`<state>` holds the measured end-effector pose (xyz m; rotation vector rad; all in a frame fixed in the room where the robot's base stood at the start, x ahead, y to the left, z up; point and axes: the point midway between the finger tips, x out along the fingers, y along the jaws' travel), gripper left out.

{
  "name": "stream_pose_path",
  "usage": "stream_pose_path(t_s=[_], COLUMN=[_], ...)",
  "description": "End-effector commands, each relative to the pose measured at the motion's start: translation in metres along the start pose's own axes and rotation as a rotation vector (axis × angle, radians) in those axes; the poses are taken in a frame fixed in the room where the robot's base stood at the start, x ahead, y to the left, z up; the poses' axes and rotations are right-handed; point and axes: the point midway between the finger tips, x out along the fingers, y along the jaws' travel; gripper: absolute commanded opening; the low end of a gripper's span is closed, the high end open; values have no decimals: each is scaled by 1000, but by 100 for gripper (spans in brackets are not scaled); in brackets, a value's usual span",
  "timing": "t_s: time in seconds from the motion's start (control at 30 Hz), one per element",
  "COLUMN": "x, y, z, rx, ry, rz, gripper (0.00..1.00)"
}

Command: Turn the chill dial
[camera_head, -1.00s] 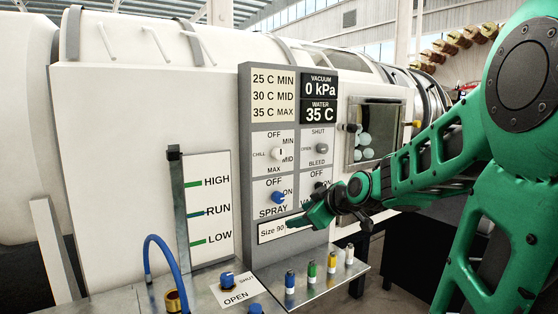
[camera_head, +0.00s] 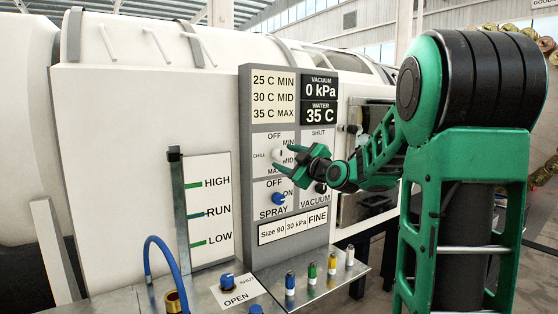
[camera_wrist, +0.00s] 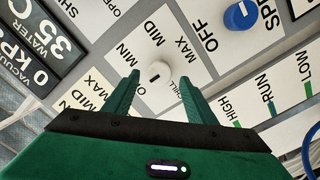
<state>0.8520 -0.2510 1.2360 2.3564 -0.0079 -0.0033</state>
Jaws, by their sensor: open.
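The chill dial (camera_head: 278,155) is a small white knob on a white plate of the grey control panel, marked OFF, MIN, MID and MAX. In the wrist view the dial (camera_wrist: 159,70) sits between the two fingertips, a little beyond them, with a visible gap on each side. My gripper (camera_head: 290,157) is open and empty, just right of the dial. It also shows in the wrist view (camera_wrist: 158,78). The fingers hide part of the plate in the head view. I cannot tell exactly which mark the dial points at.
The blue spray knob (camera_head: 278,199) is just below the chill plate. The dark vacuum knob (camera_head: 320,188) is close under my wrist. The water display (camera_head: 320,113) reads 35 C. A metal shelf (camera_head: 325,283) with several coloured pegs juts out below the panel.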

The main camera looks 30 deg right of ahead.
Motion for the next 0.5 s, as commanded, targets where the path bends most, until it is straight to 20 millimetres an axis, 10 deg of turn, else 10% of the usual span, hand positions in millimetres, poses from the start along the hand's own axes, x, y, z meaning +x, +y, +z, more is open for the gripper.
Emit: stream_pose_path(t_s=[0.5], x=[32], y=[-1], z=[0], rx=[0], ry=[0], rz=[-1], gripper=[51])
